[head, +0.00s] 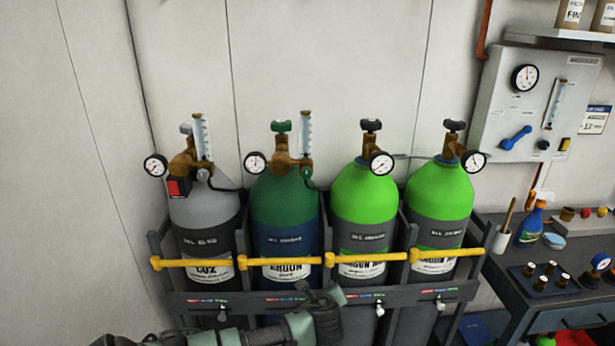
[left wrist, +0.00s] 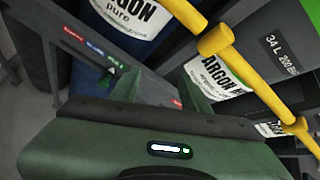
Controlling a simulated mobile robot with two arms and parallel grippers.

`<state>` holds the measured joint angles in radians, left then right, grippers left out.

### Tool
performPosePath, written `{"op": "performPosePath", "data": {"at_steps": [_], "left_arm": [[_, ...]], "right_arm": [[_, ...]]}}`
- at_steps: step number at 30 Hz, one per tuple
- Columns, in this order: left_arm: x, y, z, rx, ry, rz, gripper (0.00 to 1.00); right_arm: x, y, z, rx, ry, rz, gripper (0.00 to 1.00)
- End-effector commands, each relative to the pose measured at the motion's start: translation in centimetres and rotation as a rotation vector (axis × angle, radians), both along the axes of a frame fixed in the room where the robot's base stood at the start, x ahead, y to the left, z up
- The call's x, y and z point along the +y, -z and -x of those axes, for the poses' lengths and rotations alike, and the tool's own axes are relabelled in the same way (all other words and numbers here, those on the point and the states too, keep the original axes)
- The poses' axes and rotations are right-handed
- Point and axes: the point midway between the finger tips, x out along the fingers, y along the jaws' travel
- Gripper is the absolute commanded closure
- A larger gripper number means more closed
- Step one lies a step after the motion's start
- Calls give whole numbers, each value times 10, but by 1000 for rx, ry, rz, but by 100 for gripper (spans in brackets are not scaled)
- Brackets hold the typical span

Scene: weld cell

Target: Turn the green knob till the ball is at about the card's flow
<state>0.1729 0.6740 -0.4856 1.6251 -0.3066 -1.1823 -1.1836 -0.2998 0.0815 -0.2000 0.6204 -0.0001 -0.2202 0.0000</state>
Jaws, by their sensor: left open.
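A dark green knob (head: 281,127) tops the valve of the second cylinder (head: 285,205), which has a dark green shoulder and an ARGON label. A clear flow tube (head: 305,133) stands upright beside it, with a small green part (head: 308,174) below; the ball is too small to make out. A card (head: 595,120) with blue print hangs at the far right; its number looks like 12. My left gripper (head: 328,308) is at the bottom, low before the rack and well below the knob. In the left wrist view its fingers (left wrist: 162,91) are apart and empty. My right gripper is not seen.
A grey CO2 cylinder (head: 205,212) and two bright green-topped cylinders stand in the same rack, behind yellow bars (head: 283,261). Gauges and hoses crowd the valves. A wall panel (head: 520,105) and a cluttered bench (head: 510,285) are at right. The wall above the cylinders is clear.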

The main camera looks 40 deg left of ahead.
Motion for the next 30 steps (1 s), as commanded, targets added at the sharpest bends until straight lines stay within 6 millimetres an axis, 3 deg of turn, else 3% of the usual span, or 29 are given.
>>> {"op": "performPosePath", "data": {"at_steps": [1, 3, 6, 10, 13, 17, 30], "left_arm": [[4, -64, -13, -13, 54, -140, 53], [6, -136, -14, -2, 99, -330, 53], [5, -223, 0, 25, 125, -561, 53], [2, -295, 26, 66, 117, -760, 53], [0, -321, 41, 90, 107, -835, 53], [3, -332, 45, 106, 99, -870, 53], [51, -332, 4, 107, 100, -866, 53]], "right_arm": [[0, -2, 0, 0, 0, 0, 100], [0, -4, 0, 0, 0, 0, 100], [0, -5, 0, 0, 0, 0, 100], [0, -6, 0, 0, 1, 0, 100], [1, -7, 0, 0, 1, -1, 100], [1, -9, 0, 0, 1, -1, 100], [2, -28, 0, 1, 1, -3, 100]]}}
